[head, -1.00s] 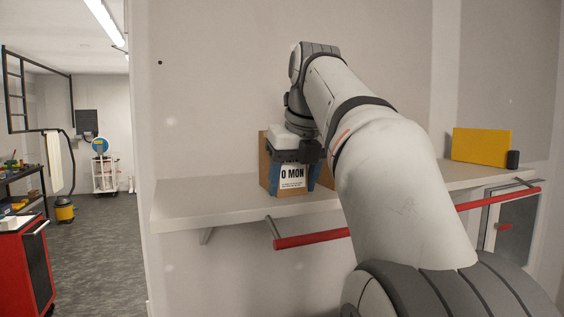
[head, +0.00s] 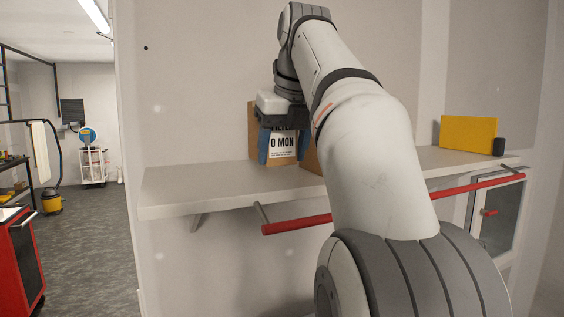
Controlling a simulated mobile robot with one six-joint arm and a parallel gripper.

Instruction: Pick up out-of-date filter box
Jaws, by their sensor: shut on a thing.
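The filter box (head: 283,146) is a brown cardboard box with a white label that reads partly "0 MON". It is upright over the wall shelf (head: 205,188). My gripper (head: 283,148) reaches down over it from above, with one blue finger at each side of the label, and is shut on the box. The gripper body hides the top of the box. The underside of the box seems slightly above the shelf, but I cannot see a clear gap. Another brown box (head: 311,161) shows in part to the right, mostly hidden by my arm.
A yellow panel (head: 468,134) and a small dark object (head: 499,146) stand at the shelf's right end. A red rail (head: 297,224) runs below the front edge. The shelf's left part is bare. A red cabinet (head: 22,260) stands at far left.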

